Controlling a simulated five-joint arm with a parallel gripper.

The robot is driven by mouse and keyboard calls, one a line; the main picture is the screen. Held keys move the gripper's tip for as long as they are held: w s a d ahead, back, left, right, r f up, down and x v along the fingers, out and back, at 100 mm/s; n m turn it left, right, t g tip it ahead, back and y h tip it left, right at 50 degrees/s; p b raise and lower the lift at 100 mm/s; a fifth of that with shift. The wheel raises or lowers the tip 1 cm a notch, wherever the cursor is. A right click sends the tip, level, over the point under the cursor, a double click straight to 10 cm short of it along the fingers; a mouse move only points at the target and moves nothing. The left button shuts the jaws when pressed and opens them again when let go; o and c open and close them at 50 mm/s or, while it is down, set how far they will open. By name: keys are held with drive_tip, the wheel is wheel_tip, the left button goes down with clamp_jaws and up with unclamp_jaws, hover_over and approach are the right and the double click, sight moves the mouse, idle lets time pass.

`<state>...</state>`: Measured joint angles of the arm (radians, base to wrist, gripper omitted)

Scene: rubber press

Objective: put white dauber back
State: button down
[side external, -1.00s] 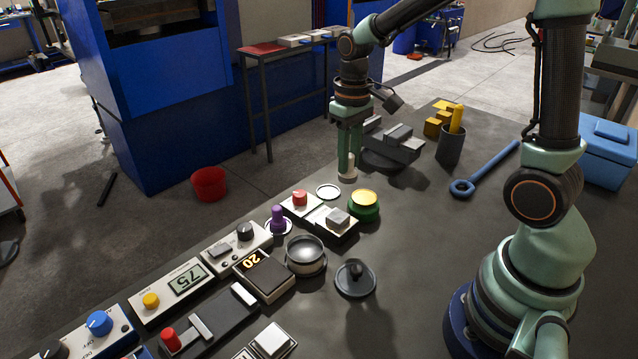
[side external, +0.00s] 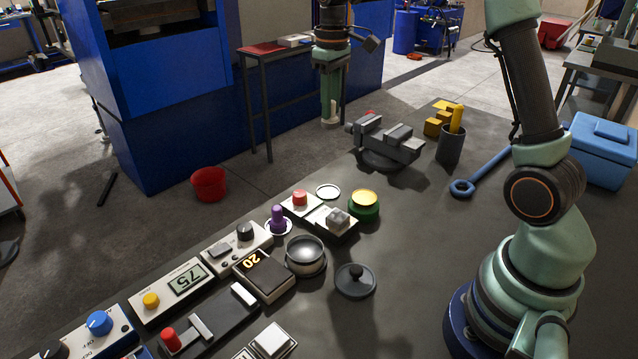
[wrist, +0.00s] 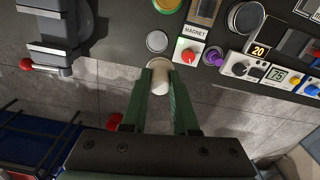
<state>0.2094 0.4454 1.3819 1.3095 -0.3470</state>
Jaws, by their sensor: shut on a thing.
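My gripper (side external: 331,104) is shut on the white dauber (side external: 331,123) and holds it raised, off the far edge of the bench as the side view sees it. In the wrist view the white dauber (wrist: 160,84) sits between the fingertips (wrist: 160,78), its upper part hidden by them. A white-rimmed round spot (side external: 328,191) is empty on the bench near that edge, beside the red button. It also shows in the wrist view (wrist: 157,41), just beyond the dauber. A purple dauber (side external: 278,216) stands in a similar white ring.
A grey vise (side external: 388,143) stands right of my gripper. The bench middle is clear. A red bucket (side external: 209,184) stands on the floor.

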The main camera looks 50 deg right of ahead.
drive_tip(key=shift+w+d+r, duration=0.2)
drive_tip(key=shift+w+d, duration=0.15)
wheel_tip(320, 180, down, 20)
drive_tip(key=shift+r, duration=0.15)
idle(0.4)
drive_tip(key=c, duration=0.7)
unclamp_jaws()
wheel_tip(320, 180, up, 12)
drive_tip(key=s+a+r+t, duration=0.3)
drive_tip(key=s+a+r, duration=0.3)
drive_tip(key=s+r, duration=0.3)
drive_tip(key=s+a+t, duration=0.1)
drive_tip(key=s, duration=0.2)
drive_tip(key=s+a+r+m, duration=0.1)
drive_tip(key=s+a, duration=0.1)
drive_tip(key=s, duration=0.1)
drive_tip(key=s+a+t, duration=0.1)
drive_tip(key=s, duration=0.2)
drive_tip(key=shift+s+a+r+m+t, duration=0.15)
drive_tip(key=shift+s+a+m+t, duration=0.05)
drive_tip(key=shift+a+m+t, duration=0.1)
